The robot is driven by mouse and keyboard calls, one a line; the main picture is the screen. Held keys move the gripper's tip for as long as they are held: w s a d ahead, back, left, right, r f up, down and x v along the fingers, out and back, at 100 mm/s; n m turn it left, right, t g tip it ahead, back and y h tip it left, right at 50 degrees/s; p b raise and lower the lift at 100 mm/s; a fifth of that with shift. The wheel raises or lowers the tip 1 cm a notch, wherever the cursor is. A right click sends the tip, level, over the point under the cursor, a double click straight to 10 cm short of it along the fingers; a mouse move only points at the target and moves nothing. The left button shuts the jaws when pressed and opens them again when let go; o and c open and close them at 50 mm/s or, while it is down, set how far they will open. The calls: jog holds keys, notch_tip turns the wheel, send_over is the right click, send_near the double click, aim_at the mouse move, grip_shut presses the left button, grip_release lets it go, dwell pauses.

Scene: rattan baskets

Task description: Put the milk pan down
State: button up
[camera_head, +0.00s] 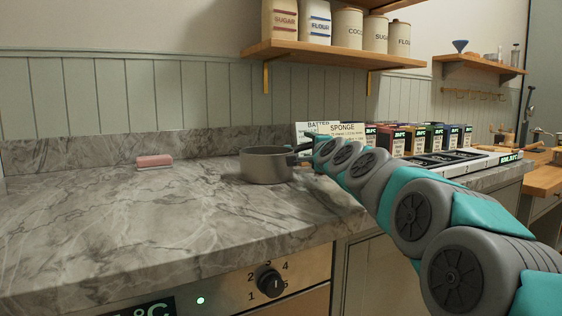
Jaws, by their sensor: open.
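The milk pan (266,167) is a grey metal pan with a dark handle pointing right. It stands upright on the grey marble counter (130,220). My arm reaches in from the lower right, and my gripper (310,160) is at the pan's handle. The gripper is open, and its fingers are small and partly hidden by the arm. I cannot tell whether they touch the handle.
A pink block (154,161) lies on the counter to the left. Recipe cards (341,130) stand behind the gripper. Several coloured boxes (428,137) and a black-and-white tray (487,163) are at the right. A wooden shelf (330,54) hangs above. The counter's left part is mostly clear.

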jog(key=shift+w, duration=0.25)
jog(key=shift+c, duration=0.4)
grip_shut()
jog(key=shift+r, duration=0.1)
dwell(0.8)
